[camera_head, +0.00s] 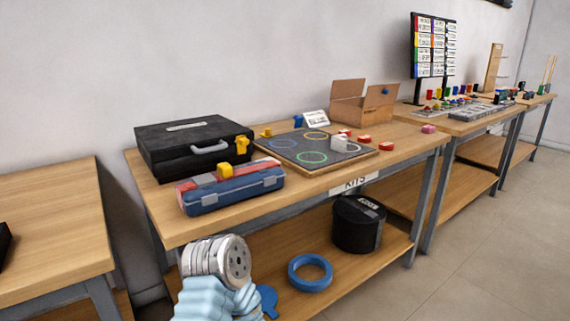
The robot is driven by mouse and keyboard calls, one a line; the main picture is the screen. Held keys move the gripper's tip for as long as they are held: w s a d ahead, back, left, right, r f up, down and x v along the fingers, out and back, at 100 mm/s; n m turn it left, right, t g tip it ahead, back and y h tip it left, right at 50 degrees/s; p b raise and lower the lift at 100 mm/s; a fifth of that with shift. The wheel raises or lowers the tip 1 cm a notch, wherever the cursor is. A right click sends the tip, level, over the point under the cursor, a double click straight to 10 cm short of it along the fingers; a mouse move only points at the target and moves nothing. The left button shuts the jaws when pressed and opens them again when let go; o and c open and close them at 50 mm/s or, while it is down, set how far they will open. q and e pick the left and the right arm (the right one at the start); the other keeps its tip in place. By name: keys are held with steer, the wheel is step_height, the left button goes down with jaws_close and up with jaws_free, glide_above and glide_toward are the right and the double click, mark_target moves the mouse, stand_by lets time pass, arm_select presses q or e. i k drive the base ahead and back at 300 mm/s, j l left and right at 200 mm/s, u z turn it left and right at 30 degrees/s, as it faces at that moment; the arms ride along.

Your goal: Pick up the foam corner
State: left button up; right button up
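No piece is plainly recognisable as the foam corner at this size. A small pale grey-white block (339,144) stands on the dark mat with coloured rings (283,149) on the middle table; it may be the foam corner, but I cannot tell. A small yellow piece (225,170) sits on the blue and red case, and another yellow piece (242,145) is at the black case's right end. One of my arms shows at the bottom left, in front of the table, as a pale blue and grey link. Neither gripper's fingers show.
The middle table (345,182) carries a black case (190,146), a blue and red case (232,189), red pieces (363,138) and an open cardboard box (362,104). Its lower shelf holds a black round container (358,224) and a blue ring (310,272). Floor is clear at right.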

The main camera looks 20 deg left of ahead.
mark_target(340, 141)
steer(key=i+l, duration=0.15)
steer(key=l, duration=0.3)
steer(key=i+l+u, duration=0.15)
steer(key=l, duration=0.8)
steer(key=i+l+u, duration=0.1)
steer(key=l, duration=0.4)
steer(key=u, duration=1.25)
steer(key=i+l, duration=0.05)
steer(key=l, duration=0.05)
